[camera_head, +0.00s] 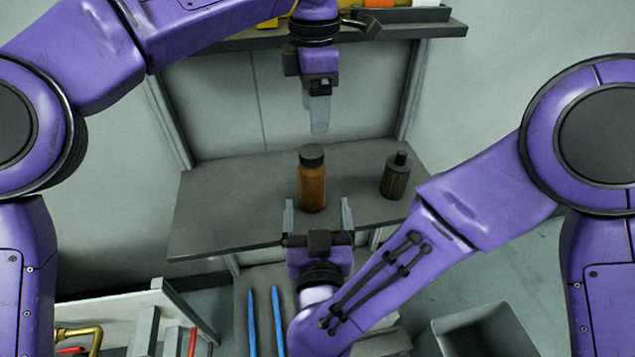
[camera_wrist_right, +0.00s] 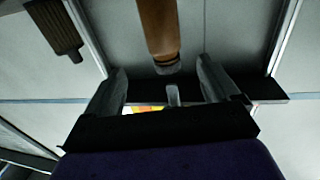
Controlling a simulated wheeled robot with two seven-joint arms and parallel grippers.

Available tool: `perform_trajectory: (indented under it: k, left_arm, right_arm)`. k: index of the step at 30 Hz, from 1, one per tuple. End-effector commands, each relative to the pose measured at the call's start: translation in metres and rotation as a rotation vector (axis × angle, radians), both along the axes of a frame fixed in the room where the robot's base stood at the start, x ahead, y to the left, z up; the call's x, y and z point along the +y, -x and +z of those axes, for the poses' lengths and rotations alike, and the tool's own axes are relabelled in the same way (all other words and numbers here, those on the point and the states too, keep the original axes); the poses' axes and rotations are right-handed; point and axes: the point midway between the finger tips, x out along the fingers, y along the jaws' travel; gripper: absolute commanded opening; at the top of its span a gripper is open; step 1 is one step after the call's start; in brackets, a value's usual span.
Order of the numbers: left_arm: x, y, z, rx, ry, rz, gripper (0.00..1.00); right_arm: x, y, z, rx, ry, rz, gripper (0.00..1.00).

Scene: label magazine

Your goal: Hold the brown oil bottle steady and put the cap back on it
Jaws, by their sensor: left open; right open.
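The brown oil bottle (camera_head: 312,188) stands upright on the grey shelf board, and its body also shows in the right wrist view (camera_wrist_right: 158,28). A black cap (camera_head: 311,155) sits on its top; I cannot tell how tightly. My right gripper (camera_head: 318,214) is open in front of the bottle, low by its base, fingers spread wider than the bottle and apart from it. My left gripper (camera_head: 319,116) is open and points down, above and behind the bottle, not touching it. No loose cap shows.
A dark ribbed bottle (camera_head: 395,178) stands to the right on the same grey board (camera_head: 225,205). An upper shelf (camera_head: 440,31) with coloured items is behind. Blue rods (camera_head: 252,320) and a grey bin (camera_head: 485,335) are below in front. The board's left part is clear.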

Motion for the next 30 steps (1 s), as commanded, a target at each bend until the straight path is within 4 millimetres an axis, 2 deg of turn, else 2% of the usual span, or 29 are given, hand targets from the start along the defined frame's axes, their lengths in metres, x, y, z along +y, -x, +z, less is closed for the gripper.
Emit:
perform_trajectory:
  k: [5, 15, 19, 24, 30]
  left_arm:
    - [0.003, 0.000, 0.000, 0.001, 0.000, 0.006, 0.69]
    - [0.002, 0.000, 0.000, 0.001, 0.000, 0.003, 0.69]
    - [0.002, 0.000, 0.000, 0.001, 0.000, 0.004, 0.69]
    - [0.001, 0.000, 0.000, 0.001, 0.000, 0.003, 0.69]
    - [0.001, 0.000, 0.000, 0.001, 0.000, 0.003, 0.69]
  right_arm:
    - [0.003, -0.010, 0.000, 0.002, -0.002, 0.003, 0.88]
    - [0.003, -0.073, 0.000, 0.002, -0.004, -0.002, 0.88]
    - [0.004, -0.092, 0.000, 0.001, -0.004, 0.000, 0.88]
    - [0.005, -0.104, 0.000, 0.001, -0.001, 0.000, 0.88]
    - [0.005, -0.106, 0.000, 0.000, 0.000, 0.001, 0.88]
